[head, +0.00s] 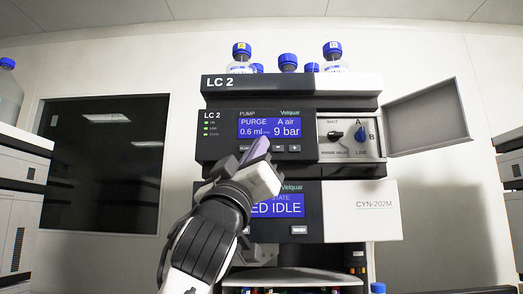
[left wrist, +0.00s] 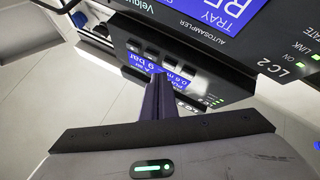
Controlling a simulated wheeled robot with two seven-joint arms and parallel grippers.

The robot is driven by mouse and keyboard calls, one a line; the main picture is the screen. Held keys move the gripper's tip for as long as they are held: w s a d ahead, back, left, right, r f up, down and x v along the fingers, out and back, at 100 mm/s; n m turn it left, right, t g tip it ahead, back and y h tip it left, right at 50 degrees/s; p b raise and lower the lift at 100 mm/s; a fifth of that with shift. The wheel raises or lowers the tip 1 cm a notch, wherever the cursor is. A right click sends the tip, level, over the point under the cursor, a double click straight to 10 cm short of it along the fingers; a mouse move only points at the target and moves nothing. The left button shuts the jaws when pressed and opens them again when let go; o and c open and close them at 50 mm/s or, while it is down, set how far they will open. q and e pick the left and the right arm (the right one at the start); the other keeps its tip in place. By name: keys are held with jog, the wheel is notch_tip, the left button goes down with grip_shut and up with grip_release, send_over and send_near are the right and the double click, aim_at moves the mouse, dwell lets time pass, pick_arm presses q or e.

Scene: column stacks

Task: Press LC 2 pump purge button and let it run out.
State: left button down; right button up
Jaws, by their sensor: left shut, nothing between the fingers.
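The LC 2 pump (head: 222,150) is the dark-fronted module in the stack's upper half. Its blue display (head: 272,124) reads PURGE, A air, 0.6 ml and 9 bar. Below it is a row of small buttons, with minus (head: 278,148) and plus (head: 295,148) in plain sight. My left gripper (head: 257,152) is shut and empty, its purple fingers just in front of this row and hiding part of it. In the left wrist view the fingers (left wrist: 158,98) point at the upside-down pump panel, over its display, near several dark buttons (left wrist: 152,56). I cannot tell whether they touch. My right gripper is out of view.
Right of the display are a purge valve knob (head: 335,135) and a blue line selector (head: 361,134). A grey door (head: 423,118) stands open to the right. An autosampler reading IDLE (head: 275,206) is below, and blue-capped bottles (head: 241,56) stand on top.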

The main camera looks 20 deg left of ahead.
pick_arm(q)
jog(key=shift+s, duration=0.15)
jog(key=s, duration=0.1)
jog(key=s+d, duration=0.1)
jog(key=s, duration=0.1)
jog(key=s+b, duration=0.1)
jog(key=shift+s+d, duration=0.25)
jog(key=shift+s, duration=0.1)
dwell(0.9)
